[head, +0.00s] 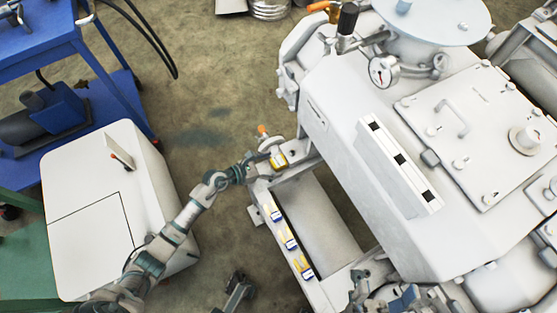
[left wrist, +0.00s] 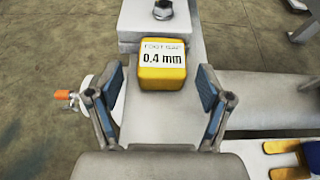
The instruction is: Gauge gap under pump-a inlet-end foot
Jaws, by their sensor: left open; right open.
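A yellow block (left wrist: 162,78) with a white label reading "0.4 mm" sits on the pale frame rail in the left wrist view. It also shows as a small yellow patch in the head view (head: 279,159). Just beyond it is a pale foot plate with a bolt (left wrist: 162,10); the gap under it cannot be made out. My left gripper (left wrist: 158,100) is open, its blue-padded fingers on either side of the rail, with the block between and slightly ahead of them. My right gripper (head: 385,297) is open at the bottom of the head view, partly cut off.
The large white pump housing (head: 350,110) fills the right. Several yellow-and-blue pieces (head: 290,241) lie along the frame rail near my left gripper. An orange-tipped fitting (left wrist: 68,95) is left of the fingers. A white cabinet (head: 85,190) and blue cart (head: 50,30) stand left.

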